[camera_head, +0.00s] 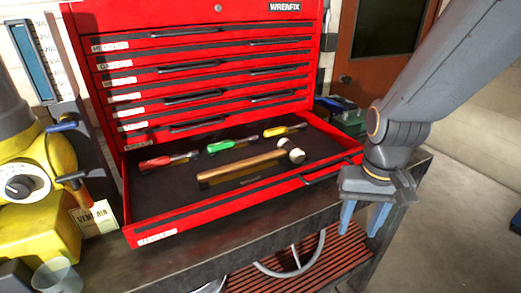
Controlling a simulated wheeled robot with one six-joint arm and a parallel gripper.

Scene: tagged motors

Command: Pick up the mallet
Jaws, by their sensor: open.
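The mallet (244,167) lies in the open bottom drawer (160,225) of a red tool chest. It has a wooden handle that points left and a pale head (291,151) at its right end, near the drawer's right side. My gripper (361,218) is to the right of the drawer, outside it, with its blue fingers pointing down. The fingers are apart and nothing shows between them. The mallet is apart from my gripper and in plain view.
Red (163,162), green (222,146) and yellow (281,131) screwdrivers lie behind the mallet in the drawer. The tool chest (205,70) rises behind them. A yellow machine (35,170) stands at the left. The drawer's front wall and dark bench (215,262) are in front. Open floor is at the right.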

